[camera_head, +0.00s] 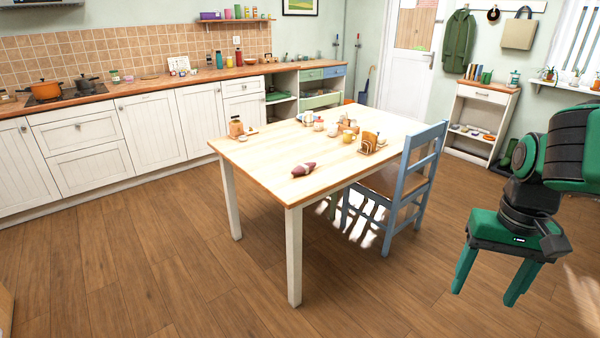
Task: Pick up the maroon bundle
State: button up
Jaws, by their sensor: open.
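The maroon bundle (303,169) lies on the wooden table (275,153), close to its near edge. It is small and elongated, with a paler band or patch at one part. Nothing touches it. My gripper (489,283) is green and black and hangs at the right of the picture, fingers pointing down. It is open and empty. It is in front of and to the right of the table, well apart from the bundle, with the blue chair behind it to the left.
A blue chair (415,185) stands at the table's right side. A toast rack (368,143), a brown jar (236,127) and several cups stand farther back on the table. The wooden floor (170,250) in front of the table is clear. Kitchen counters (140,125) line the back left.

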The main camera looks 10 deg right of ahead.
aim_at(305, 168)
jog(key=u, duration=0.25)
jog(key=i, duration=2.1)
jog(key=z, duration=0.5)
